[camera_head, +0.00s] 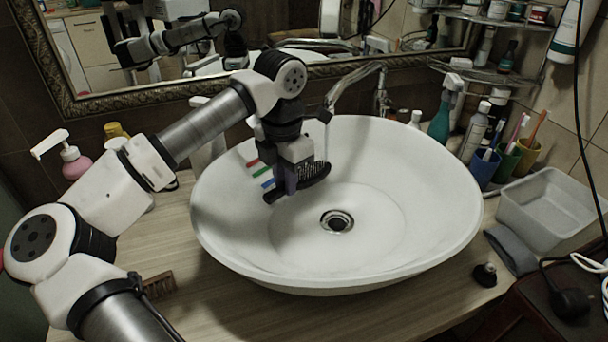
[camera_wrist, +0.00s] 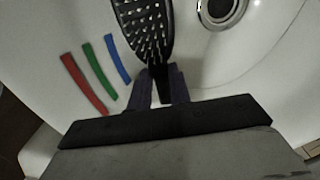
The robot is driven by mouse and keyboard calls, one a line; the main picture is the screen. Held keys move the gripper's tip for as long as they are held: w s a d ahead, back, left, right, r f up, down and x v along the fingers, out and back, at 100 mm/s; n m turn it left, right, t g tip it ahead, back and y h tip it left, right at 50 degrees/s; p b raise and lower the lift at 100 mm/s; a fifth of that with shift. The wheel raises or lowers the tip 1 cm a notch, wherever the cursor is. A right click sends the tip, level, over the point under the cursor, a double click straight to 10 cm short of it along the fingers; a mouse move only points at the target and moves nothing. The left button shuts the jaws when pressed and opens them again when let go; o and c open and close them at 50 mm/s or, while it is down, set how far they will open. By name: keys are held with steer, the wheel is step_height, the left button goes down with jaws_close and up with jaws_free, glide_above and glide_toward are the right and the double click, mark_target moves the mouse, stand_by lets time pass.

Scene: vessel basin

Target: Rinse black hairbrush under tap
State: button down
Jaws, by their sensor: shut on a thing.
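The black hairbrush (camera_head: 314,174) is held over the white basin (camera_head: 420,215), left of the drain (camera_head: 337,221). My gripper (camera_head: 284,186) is shut on its handle, and the bristled head points away to the right. In the wrist view my gripper (camera_wrist: 157,84) shows its two fingers around the handle, with the head of the hairbrush (camera_wrist: 143,28) beyond them and its pale bristles facing the camera. The metal tap (camera_head: 352,85) arches over the back of the basin, its spout end just above and behind the brush head. I cannot tell whether water is running.
A pink soap bottle (camera_head: 74,163) stands left of the basin, and a wooden brush (camera_head: 160,285) lies at front left. Cups with toothbrushes (camera_head: 519,156), a teal spray bottle (camera_head: 442,118) and a grey tub (camera_head: 549,205) stand at right. The mirror is behind. The basin's right half is clear.

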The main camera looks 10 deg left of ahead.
steer(key=shift+w+d, duration=0.1)
steer(key=shift+d, duration=0.45)
steer(key=shift+s+d+b, duration=0.25)
steer(key=shift+s+b, duration=0.2)
steer(key=shift+s, duration=0.85)
steer(key=shift+s+d+b, duration=0.2)
steer(key=shift+s+b, duration=0.3)
steer(key=shift+s, duration=0.85)
steer(key=shift+s+d+b, duration=0.25)
steer(key=shift+s+b, duration=0.2)
steer(key=shift+s, duration=0.85)
steer(key=s+r+p, duration=0.1)
steer(key=s+r, duration=0.3)
steer(key=s, duration=0.1)
steer(key=shift+d, duration=0.45)
